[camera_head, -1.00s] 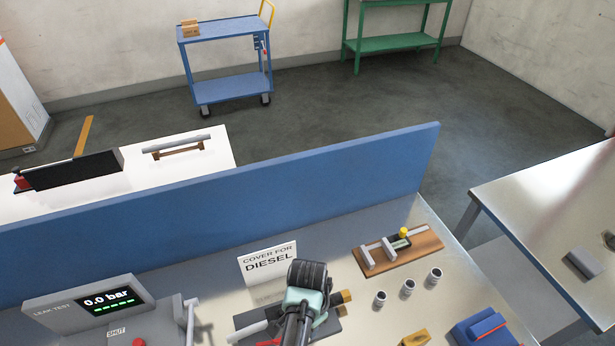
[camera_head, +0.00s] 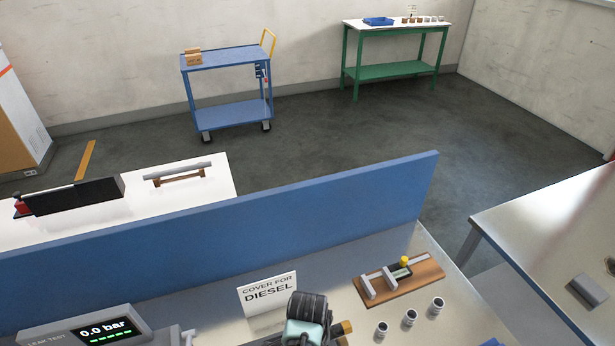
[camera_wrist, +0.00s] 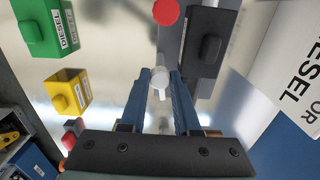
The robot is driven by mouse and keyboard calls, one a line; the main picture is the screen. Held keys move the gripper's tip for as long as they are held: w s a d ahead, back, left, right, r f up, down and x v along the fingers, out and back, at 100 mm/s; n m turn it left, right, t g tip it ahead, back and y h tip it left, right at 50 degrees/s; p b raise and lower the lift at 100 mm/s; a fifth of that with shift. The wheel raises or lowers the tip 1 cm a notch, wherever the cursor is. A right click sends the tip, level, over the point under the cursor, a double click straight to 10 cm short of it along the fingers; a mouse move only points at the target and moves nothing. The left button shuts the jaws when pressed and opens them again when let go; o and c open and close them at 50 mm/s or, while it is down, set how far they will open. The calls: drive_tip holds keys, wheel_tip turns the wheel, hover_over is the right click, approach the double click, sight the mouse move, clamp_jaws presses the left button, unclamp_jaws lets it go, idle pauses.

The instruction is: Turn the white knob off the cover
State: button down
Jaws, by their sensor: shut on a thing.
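In the wrist view, the blue fingers of my gripper (camera_wrist: 158,88) are closed around a small white knob (camera_wrist: 160,76). The knob's rounded head and a thin part beyond it show between the fingertips. The cover cannot be made out clearly behind the knob and fingers. In the head view, my arm's dark and pale-green wrist is at the bottom edge, in front of the sign, and hides the knob and fingertips.
A black block (camera_wrist: 208,40) and a red round cap (camera_wrist: 166,12) are close to my fingers. Green (camera_wrist: 45,27) and yellow (camera_wrist: 67,92) labelled blocks lie left. A "COVER FOR DIESEL" sign (camera_head: 268,293) stands behind my wrist. A blue partition (camera_head: 230,240) runs behind the bench.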

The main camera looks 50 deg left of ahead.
drive_tip(key=shift+w+r, duration=0.1)
drive_tip(key=shift+w, duration=0.05)
drive_tip(key=c, duration=0.6)
unclamp_jaws()
drive_tip(key=shift+c, duration=0.2)
wheel_tip(320, 180, up, 13)
drive_tip(key=b, duration=0.2)
